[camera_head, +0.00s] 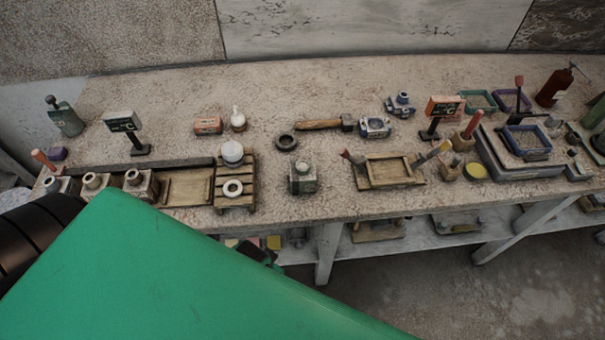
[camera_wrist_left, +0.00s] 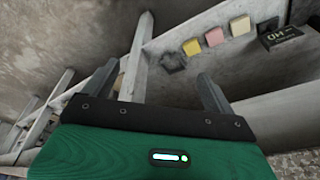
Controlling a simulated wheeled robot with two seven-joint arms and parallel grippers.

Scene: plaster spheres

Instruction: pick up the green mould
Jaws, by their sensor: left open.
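The green mould (camera_head: 303,179) is a small grey-green block with a round opening on top. It stands upright near the front edge of the worktable in the head view, right of a slatted wooden rack. My left gripper (camera_wrist_left: 158,92) is open and empty in the left wrist view, its two fingers wide apart. It faces the space under the table, and the mould is not in that view. My green left arm covers the lower left of the head view and hides most of the left gripper there. My right gripper is in neither view.
The slatted rack (camera_head: 222,202) holds a white ring and a jar. A wooden tray (camera_head: 392,185) lies right of the mould. A hammer (camera_head: 320,125) and a dark ring (camera_head: 286,142) lie behind it. Below the tabletop, a shelf (camera_head: 455,240) holds small items.

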